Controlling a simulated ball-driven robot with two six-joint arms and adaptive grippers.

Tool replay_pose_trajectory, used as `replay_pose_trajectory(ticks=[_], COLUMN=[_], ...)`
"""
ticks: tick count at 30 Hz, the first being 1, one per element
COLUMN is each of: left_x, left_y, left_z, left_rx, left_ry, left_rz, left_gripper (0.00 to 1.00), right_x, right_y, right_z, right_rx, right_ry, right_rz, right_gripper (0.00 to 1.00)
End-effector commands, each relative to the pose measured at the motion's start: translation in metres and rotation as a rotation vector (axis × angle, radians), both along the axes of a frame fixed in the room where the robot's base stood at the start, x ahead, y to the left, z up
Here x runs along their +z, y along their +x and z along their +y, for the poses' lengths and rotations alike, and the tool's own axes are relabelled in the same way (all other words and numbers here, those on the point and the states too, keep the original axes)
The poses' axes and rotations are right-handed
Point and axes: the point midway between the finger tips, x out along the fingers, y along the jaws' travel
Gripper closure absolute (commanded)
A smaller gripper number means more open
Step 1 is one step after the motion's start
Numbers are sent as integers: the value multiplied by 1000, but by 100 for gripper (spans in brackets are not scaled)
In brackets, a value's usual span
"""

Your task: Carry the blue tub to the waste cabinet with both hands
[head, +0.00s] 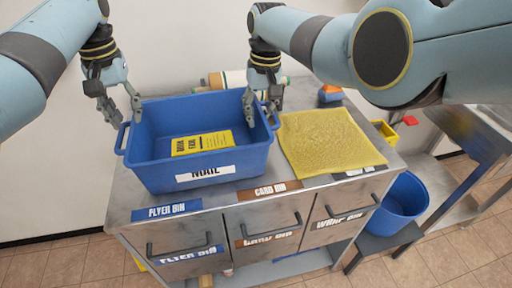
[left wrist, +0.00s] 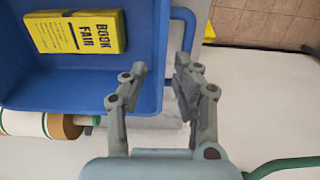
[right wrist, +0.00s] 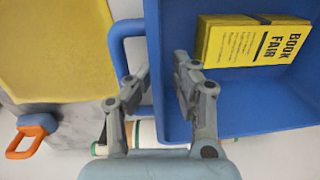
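The blue tub (head: 152,177) stands upright on the grey counter top, with a white label on its front and a yellow BOOK FAIR stack (head: 201,143) inside. My left gripper (head: 127,118) is open at the tub's left side, its fingers near the wall and handle (left wrist: 184,32). My right gripper (head: 262,118) is open at the tub's right side, its fingers near the wall and handle (right wrist: 120,45). In both wrist views the fingers stay apart, with the tub's side between or just beyond them. Whether they touch it I cannot tell.
The cabinet (head: 190,240) below has drawers marked FLYER BIN, CARD BIN and a partly readable third. A yellow mat (head: 325,140) lies right of the tub. Rolls (head: 228,80) lie behind it. A blue bin (head: 402,200) stands at the cabinet's right. Tiled floor is clear at front right.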

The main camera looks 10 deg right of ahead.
Motion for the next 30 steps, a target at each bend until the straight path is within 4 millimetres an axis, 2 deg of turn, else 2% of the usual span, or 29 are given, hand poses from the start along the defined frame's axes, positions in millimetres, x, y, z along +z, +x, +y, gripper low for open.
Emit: replay_pose_trajectory(ticks=[4, 8, 11, 14, 21, 24, 30], left_x=[16, 22, 23, 23, 23, 23, 23], left_y=[0, 0, 0, 0, 0, 0, 0], left_z=[0, 0, 0, -1, -1, -1, -1], left_rx=[-1, -1, -1, -1, -1, -1, -1], left_ry=[0, 0, 0, 0, 0, 0, 0], left_rz=[0, 0, 2, 2, 1, 1, 1], left_gripper=[71, 71, 71, 71, 71, 71, 71], right_x=[-1, 2, 11, 27, 82, 100, 118], right_y=[-1, 0, 1, 1, 1, 1, 0], right_z=[0, -1, -1, -2, -6, -7, -9], right_rx=[0, 0, 0, 0, 0, 0, 0], right_ry=[-1, -1, 0, 1, 1, 0, 0], right_rz=[2, 1, -1, -4, -3, -2, 0], right_gripper=[71, 71, 71, 71, 71, 71, 71])
